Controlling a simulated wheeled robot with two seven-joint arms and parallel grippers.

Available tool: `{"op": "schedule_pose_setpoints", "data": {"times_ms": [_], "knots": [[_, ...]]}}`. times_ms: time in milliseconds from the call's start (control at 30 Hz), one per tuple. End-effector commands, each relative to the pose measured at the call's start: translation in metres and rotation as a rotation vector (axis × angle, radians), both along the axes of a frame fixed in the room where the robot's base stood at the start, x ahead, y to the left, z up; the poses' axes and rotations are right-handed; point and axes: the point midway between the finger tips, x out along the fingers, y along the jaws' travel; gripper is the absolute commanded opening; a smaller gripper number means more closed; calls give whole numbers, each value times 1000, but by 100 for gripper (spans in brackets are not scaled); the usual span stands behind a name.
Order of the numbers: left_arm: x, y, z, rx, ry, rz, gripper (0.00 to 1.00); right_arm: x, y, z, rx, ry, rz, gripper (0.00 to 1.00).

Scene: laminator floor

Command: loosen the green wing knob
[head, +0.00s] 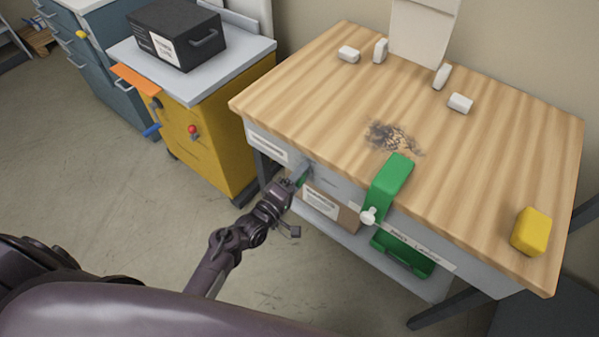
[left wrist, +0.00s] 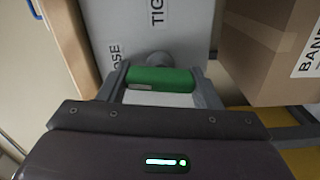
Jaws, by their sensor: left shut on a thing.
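The green wing knob (left wrist: 160,78) sits between the two fingers of my left gripper (left wrist: 162,90) in the left wrist view. It is mounted on a grey round stem against the light grey panel (left wrist: 160,25) at the table's front. In the head view my left gripper (head: 290,187) reaches to the panel under the table's front edge. Only a small bit of the green knob (head: 302,179) shows there, the rest hidden by the gripper. The panel's lettering is partly readable, "TIG" and "OSE". My right gripper is not in view.
A green clamp-like piece (head: 390,182) with a white knob hangs over the wooden table's (head: 480,150) front edge. A cardboard box (head: 330,207) stands on the shelf below, close to my gripper. A yellow block (head: 531,232) lies at right. A yellow cabinet (head: 215,150) stands at left.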

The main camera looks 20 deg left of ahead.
Motion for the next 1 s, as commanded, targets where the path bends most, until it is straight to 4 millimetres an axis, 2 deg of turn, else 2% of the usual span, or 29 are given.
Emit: {"op": "schedule_pose_setpoints", "data": {"times_ms": [300,867,900,1000], "knots": [[1,0,1,-118,41,1,35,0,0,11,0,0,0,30],[1,0,0,-143,51,1,36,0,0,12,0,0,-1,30],[1,0,0,-143,51,1,63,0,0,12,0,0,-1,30],[1,0,0,-142,51,1,77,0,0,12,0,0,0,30]]}}
